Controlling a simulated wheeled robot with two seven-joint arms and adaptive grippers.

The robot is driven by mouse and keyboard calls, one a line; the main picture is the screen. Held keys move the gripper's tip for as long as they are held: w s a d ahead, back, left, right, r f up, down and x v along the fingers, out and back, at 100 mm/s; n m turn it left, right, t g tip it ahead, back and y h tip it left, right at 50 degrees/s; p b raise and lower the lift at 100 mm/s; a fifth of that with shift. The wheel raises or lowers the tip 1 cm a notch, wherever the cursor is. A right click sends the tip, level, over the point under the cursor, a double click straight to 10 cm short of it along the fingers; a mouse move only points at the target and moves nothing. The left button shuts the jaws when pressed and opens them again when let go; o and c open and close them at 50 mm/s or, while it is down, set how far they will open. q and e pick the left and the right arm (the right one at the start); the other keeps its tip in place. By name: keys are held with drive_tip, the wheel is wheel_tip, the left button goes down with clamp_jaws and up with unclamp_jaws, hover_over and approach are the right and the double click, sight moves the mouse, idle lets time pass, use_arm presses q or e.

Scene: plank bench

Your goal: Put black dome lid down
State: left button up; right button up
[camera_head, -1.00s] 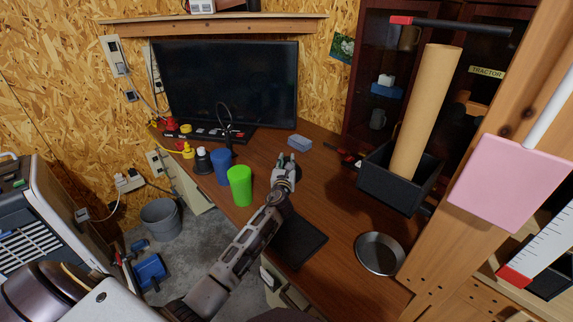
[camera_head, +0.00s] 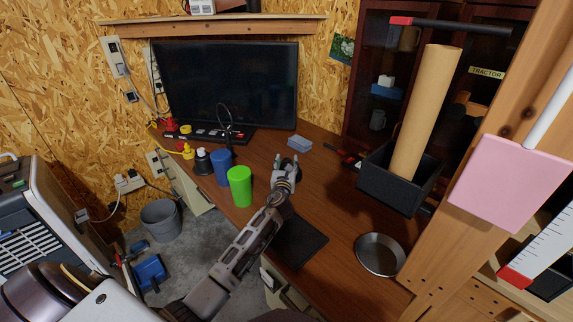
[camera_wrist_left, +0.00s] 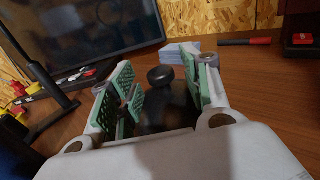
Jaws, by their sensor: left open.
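The black dome lid (camera_wrist_left: 168,112) shows in the left wrist view, with its round knob on top, between the two fingers of my left gripper (camera_wrist_left: 158,88). The fingers with green pads stand apart, with gaps to the knob. The lid appears upright on the brown desk; its lower part is hidden by the gripper body. In the head view my left gripper (camera_head: 286,162) is open over the middle of the desk (camera_head: 325,200), and I cannot make out the lid there. My right gripper is not in view.
A green cup (camera_head: 240,187), a blue cup (camera_head: 221,168) and a black container (camera_head: 202,161) stand left of the gripper. A blue-grey block (camera_head: 299,143) lies behind it. A dark mat (camera_head: 300,243) and a round metal pan (camera_head: 379,255) lie nearer. A black box (camera_head: 400,188) stands right.

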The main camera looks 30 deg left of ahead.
use_arm(q)
drive_tip(key=shift+r, duration=0.1)
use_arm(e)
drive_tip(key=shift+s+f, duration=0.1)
use_arm(q)
drive_tip(key=shift+s+d, duration=0.25)
drive_tip(key=shift+s, duration=0.3)
drive_tip(key=p+v, duration=0.1)
drive_tip(key=v, duration=0.2)
drive_tip(key=shift+s, duration=0.1)
drive_tip(key=shift+v, duration=3.45)
drive_tip(key=shift+s+p, duration=0.3)
drive_tip(key=shift+s, duration=0.05)
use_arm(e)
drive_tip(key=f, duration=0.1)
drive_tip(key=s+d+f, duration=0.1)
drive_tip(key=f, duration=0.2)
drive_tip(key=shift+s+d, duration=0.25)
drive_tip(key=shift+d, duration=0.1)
use_arm(q)
drive_tip(key=shift+s, duration=0.1)
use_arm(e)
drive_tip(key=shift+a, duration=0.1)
